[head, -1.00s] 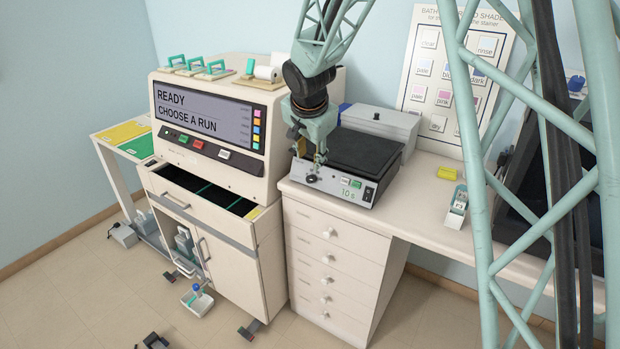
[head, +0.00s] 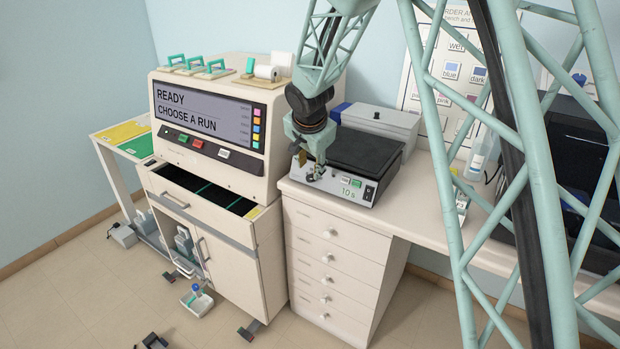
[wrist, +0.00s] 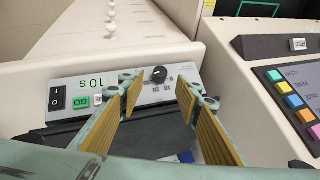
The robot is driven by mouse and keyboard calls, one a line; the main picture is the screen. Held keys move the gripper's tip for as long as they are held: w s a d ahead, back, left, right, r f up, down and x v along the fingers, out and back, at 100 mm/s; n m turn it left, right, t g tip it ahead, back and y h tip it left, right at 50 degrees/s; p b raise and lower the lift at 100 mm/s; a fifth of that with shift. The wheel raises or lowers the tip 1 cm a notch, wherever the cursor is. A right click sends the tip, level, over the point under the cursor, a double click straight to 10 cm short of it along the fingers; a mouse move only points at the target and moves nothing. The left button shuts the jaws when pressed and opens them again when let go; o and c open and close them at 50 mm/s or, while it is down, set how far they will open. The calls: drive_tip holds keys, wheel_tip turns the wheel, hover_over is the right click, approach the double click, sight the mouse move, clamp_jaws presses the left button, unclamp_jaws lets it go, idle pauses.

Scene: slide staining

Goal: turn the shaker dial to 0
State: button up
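The shaker (head: 335,189) is a pale box with a dark top platform, standing on the counter. Its front panel reads "10 s" and has a green GO button, a white button and a black power switch. The black dial (wrist: 159,75) shows on the panel in the wrist view, with small marks around it too fine to read. My gripper (wrist: 160,88) is open, its yellow-padded fingers either side of the dial in that view; contact cannot be told. In the head view my gripper (head: 316,174) is at the panel's left end and largely hides the dial.
The stainer (head: 210,125) stands left of the shaker, its screen reading "READY CHOOSE A RUN", with an open drawer (head: 205,193) below. A grey box (head: 380,122) is behind the shaker. White drawers (head: 330,257) are below it. The counter right of the shaker is partly hidden by my arm.

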sight(310, 177)
drive_tip(key=shift+b+x, duration=0.35)
drive_tip(key=shift+x, duration=3.1)
drive_tip(key=shift+c, duration=0.2)
drive_tip(key=c, duration=0.8)
